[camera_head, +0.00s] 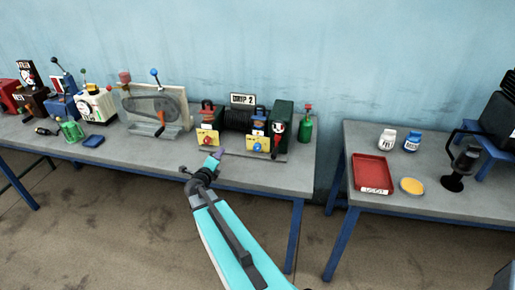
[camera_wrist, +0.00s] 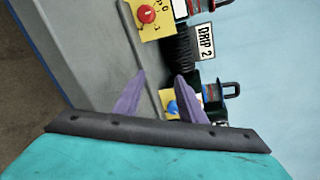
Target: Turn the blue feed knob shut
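The blue feed knob (camera_head: 257,147) is on a yellow plate at the right end of the DRIP 2 unit (camera_head: 242,115). In the wrist view the blue knob (camera_wrist: 173,107) shows beyond the gap between my fingers, close beside the right finger, with its yellow plate partly hidden. My gripper (camera_head: 216,158) is in front of the unit, left of the blue knob in the head view. In the wrist view my gripper (camera_wrist: 161,75) has its two purple fingers apart with nothing between them. It appears clear of the knob.
A second yellow plate with a red knob (camera_wrist: 146,14) sits at the unit's left end. A green bottle (camera_head: 305,124) stands to the right. The bench front near my gripper is clear. A red tray (camera_head: 373,172) lies on the right table.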

